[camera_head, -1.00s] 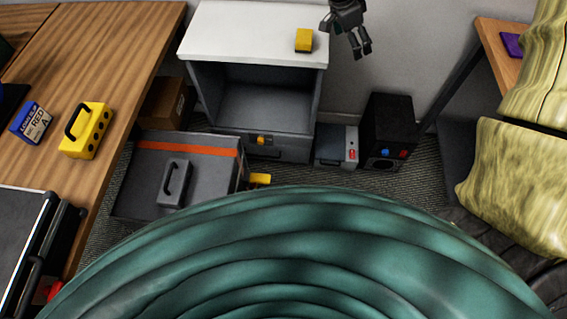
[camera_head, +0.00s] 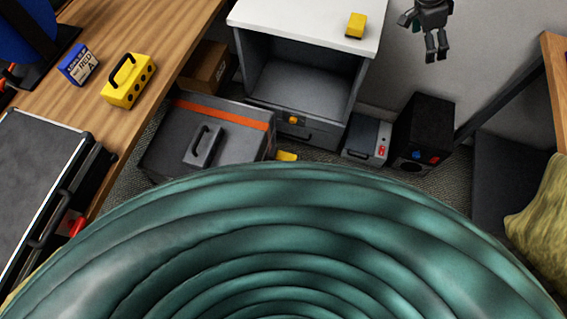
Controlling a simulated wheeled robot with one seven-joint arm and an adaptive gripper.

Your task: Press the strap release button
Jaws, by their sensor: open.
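A grey case (camera_head: 165,142) with an orange strap (camera_head: 222,108) across its lid and a black handle stands on the floor, left of centre. A small yellow part (camera_head: 287,156) sticks out by its right side; I cannot tell whether it is the release button. My gripper (camera_head: 437,57) hangs at the top right, fingers pointing down and parted, empty. It is in front of the wall, right of the white-topped cabinet and well apart from the case.
The cabinet (camera_head: 290,25) carries a yellow block (camera_head: 356,25). A grey box (camera_head: 366,138) and a black box (camera_head: 424,125) with red and blue buttons stand beside it. A wooden table (camera_head: 150,45) holds a yellow box (camera_head: 128,82). A large teal coil (camera_head: 290,215) fills the foreground.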

